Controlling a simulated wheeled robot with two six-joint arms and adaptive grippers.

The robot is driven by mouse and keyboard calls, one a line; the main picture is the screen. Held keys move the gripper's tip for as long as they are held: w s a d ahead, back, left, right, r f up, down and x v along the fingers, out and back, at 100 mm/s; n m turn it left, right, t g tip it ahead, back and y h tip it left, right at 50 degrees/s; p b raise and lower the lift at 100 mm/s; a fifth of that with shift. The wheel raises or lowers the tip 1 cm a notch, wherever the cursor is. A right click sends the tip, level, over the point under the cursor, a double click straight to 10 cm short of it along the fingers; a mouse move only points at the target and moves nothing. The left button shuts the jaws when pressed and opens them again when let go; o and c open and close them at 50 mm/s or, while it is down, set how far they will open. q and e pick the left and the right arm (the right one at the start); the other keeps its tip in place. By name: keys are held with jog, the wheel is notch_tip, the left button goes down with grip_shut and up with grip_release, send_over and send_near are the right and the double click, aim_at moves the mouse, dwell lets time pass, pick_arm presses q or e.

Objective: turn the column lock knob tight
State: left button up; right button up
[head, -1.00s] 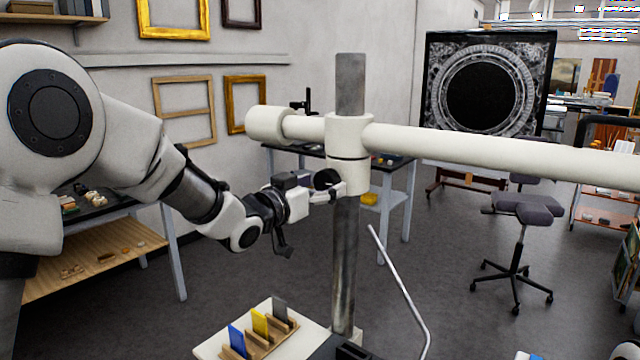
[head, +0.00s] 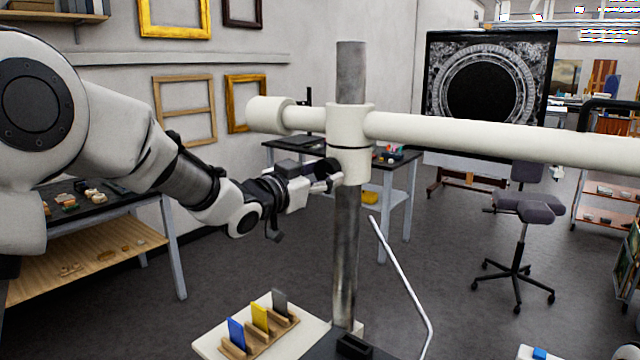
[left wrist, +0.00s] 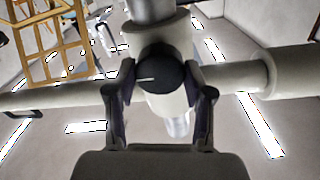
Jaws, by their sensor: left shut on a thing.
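The column lock knob (left wrist: 158,77) is a round black knob with a white line on its face, on the cream clamp collar (head: 350,150). In the left wrist view it sits between the two fingers of my left gripper (left wrist: 160,95), which is shut on it. In the head view my left gripper (head: 328,178) reaches the collar from the left, and the knob is mostly hidden there. The collar is around the upright grey metal column (head: 345,260) and carries a horizontal cream boom (head: 480,142).
A rack with blue, yellow and grey cards (head: 260,318) stands on a board at the column's foot. A bent thin metal rod (head: 402,285) rises right of the column. A stool (head: 522,210) stands farther right. Worktables stand behind, with open floor between.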

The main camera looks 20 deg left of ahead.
pick_arm(q)
jog(key=m+b, duration=0.3)
jog(key=shift+f+m, duration=0.3)
jog(key=m+b, duration=0.4)
jog(key=shift+r+m, duration=0.1)
jog(key=shift+m, duration=0.2)
jog(key=m+b, duration=0.3)
jog(key=shift+r+m, duration=0.1)
jog(key=shift+m, duration=0.2)
jog(key=shift+r+m+b, duration=0.2)
jog(key=shift+m+b, duration=0.75)
jog(key=shift+m, duration=0.45)
jog(key=shift+r, duration=0.1)
jog(key=o, duration=1.1)
jog(key=shift+o, duration=0.4)
jog(key=shift+w+a, duration=0.1)
jog(key=shift+w, duration=0.1)
